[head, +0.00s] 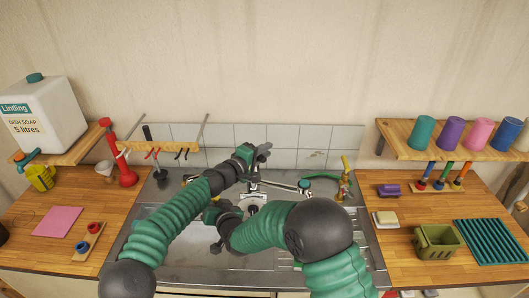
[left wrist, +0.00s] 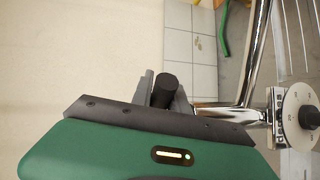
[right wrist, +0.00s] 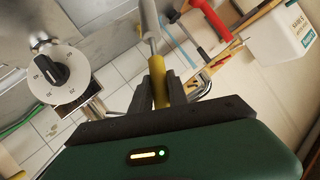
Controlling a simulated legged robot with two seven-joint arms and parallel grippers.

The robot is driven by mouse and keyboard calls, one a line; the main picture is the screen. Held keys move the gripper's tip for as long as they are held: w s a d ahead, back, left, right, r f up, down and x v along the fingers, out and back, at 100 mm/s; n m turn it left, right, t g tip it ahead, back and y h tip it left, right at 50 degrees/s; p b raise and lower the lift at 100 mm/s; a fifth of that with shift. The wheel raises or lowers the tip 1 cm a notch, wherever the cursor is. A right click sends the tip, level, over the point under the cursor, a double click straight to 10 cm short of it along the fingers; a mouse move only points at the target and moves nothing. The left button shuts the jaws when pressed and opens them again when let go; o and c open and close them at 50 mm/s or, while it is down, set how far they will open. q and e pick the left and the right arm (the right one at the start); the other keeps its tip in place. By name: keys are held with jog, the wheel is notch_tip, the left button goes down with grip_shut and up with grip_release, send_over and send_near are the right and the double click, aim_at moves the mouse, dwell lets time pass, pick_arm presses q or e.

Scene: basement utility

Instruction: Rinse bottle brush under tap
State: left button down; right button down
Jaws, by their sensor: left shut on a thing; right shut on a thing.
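My left gripper (head: 262,152) is above the back of the sink, beside the chrome tap (head: 253,188). It is shut on a short black cylinder (left wrist: 166,88), seen in the left wrist view; whether this belongs to the tap I cannot tell. Chrome pipe and a white dial (left wrist: 298,117) are to its right there. My right gripper (head: 212,222) is over the sink (head: 185,243), lower than the left one. In the right wrist view it is shut on the yellow handle (right wrist: 160,92) of what looks like the bottle brush, whose pale head (right wrist: 149,18) points away. The brush is not clear in the head view.
A hook rail (head: 158,147) with hanging tools and a red stand (head: 124,168) are at left, near a soap canister (head: 42,112). A yellow-handled valve (head: 345,170) with a green hose is at right. A green basket (head: 437,243) and ribbed mat (head: 490,241) lie on the right counter.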

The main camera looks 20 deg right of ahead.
pick_arm(q)
jog(key=shift+a+f, duration=0.1)
jog(key=shift+f, duration=0.25)
dwell(0.4)
jog(key=shift+s+a+m+g+h, duration=0.1)
jog(key=shift+s+m+g+h, duration=0.25)
jog(key=shift+m+g, duration=0.45)
jog(key=shift+w, duration=0.1)
jog(key=c, duration=1.3)
grip_release()
jog(key=shift+a+r, duration=0.2)
jog(key=v, duration=1.2)
jog(key=shift+w+f, duration=0.2)
